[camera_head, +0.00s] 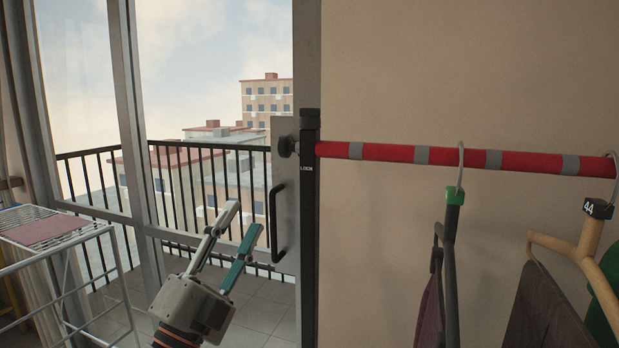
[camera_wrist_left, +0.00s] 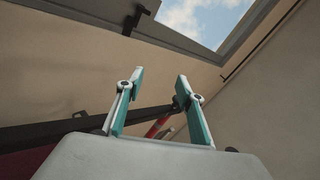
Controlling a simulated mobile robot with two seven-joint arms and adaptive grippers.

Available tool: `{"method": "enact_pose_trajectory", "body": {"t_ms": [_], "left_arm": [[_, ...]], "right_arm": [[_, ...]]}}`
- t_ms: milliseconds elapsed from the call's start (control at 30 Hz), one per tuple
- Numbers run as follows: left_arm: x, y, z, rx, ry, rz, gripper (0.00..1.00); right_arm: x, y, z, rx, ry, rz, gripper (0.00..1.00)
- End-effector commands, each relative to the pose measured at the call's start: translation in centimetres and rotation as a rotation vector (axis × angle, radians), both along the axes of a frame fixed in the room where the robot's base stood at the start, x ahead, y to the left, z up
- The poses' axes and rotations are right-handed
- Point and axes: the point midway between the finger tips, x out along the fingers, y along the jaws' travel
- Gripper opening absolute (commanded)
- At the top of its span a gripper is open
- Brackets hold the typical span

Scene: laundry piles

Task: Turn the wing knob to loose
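I cannot make out the knob in that view. My right gripper is in neither view.
A red rail with grey bands (camera_head: 387,153) runs right from the post, carrying hangers with clothes, one with a green clip (camera_head: 455,196). A black door handle (camera_head: 277,222) is left of the post. A white drying rack (camera_head: 60,255) with a pink cloth stands at the left.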

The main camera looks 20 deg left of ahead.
Motion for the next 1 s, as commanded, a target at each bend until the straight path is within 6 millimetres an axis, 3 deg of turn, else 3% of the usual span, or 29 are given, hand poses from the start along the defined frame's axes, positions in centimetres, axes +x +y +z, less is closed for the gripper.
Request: {"method": "enact_pose_trajectory", "body": {"t_ms": [33, 100, 200, 333, 500, 667, 800, 1000], "left_arm": [[-0.9, -1.9, 3.6, 0.085, -0.104, -0.047, 0.37], [-2.2, -4.4, 7.0, 0.203, -0.216, -0.104, 0.37], [-4.2, -7.6, 10.3, 0.368, -0.345, -0.168, 0.37], [-6.6, -11.4, 12.9, 0.613, -0.478, -0.224, 0.37], [-8.0, -14.6, 14.0, 0.993, -0.574, -0.233, 0.37], [-6.9, -14.2, 14.4, 1.339, -0.551, -0.149, 0.37], [-5.2, -11.5, 15.5, 1.557, -0.456, -0.029, 0.37], [-3.8, -7.7, 17.4, 1.697, -0.33, 0.109, 0.37]], "right_arm": [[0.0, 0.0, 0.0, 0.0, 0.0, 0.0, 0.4], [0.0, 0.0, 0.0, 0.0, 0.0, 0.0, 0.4], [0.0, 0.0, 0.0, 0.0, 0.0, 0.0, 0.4], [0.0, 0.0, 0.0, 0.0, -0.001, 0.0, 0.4], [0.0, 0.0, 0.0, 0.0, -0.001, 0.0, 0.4], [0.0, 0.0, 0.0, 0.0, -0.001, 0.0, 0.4], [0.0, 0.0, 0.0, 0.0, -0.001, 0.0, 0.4], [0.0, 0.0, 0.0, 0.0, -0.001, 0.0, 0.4]]}}
